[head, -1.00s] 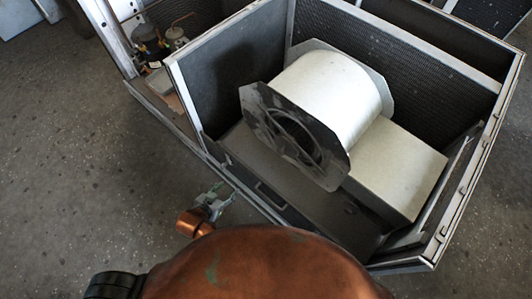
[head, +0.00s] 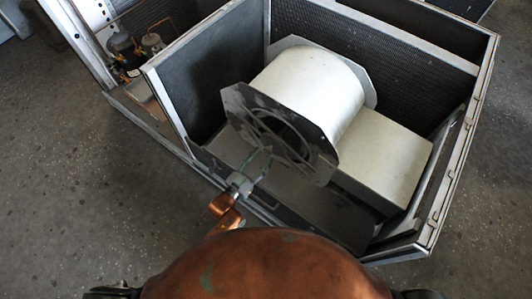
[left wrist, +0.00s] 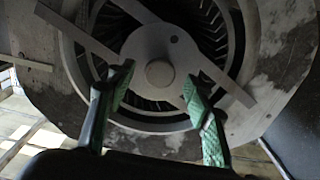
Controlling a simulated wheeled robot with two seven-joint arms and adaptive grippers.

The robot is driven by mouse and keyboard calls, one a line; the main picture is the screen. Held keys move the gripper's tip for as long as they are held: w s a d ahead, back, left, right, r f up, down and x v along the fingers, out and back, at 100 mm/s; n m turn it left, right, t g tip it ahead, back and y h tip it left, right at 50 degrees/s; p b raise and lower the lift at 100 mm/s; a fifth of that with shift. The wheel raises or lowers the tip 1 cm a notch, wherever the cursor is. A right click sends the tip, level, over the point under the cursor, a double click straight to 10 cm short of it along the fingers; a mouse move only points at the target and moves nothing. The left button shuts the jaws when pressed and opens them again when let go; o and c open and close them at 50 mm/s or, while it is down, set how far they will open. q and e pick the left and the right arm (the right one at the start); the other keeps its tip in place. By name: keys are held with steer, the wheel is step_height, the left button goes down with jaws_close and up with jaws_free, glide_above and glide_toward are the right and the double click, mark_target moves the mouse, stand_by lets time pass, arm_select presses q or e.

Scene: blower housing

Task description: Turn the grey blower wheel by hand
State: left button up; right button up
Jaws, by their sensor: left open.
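The blower wheel shows in the left wrist view as a ring of dark vanes (left wrist: 212,25) behind a round grey plate with a hub (left wrist: 160,73). Flat struts cross the opening. The blower housing (head: 318,88) is a white drum with a dark, worn side plate (head: 240,103) facing me. In the head view the wheel opening (head: 284,133) is dark, and the vanes are too small to make out. My left gripper (head: 258,162) is open in front of the opening's lower part. In the left wrist view its green fingers (left wrist: 158,85) stand apart on either side of the hub, with nothing between them.
A metal cabinet with a raised frame edge (head: 459,165) surrounds the housing. A pale box (head: 385,160) adjoins the drum on the right. Dark mesh walls (head: 390,60) stand behind. Pipes and a compressor (head: 122,45) sit at upper left. Speckled floor is clear at left.

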arm_select(q)
steer(key=shift+x, duration=1.45)
steer(key=shift+c, duration=0.3)
jaws_close()
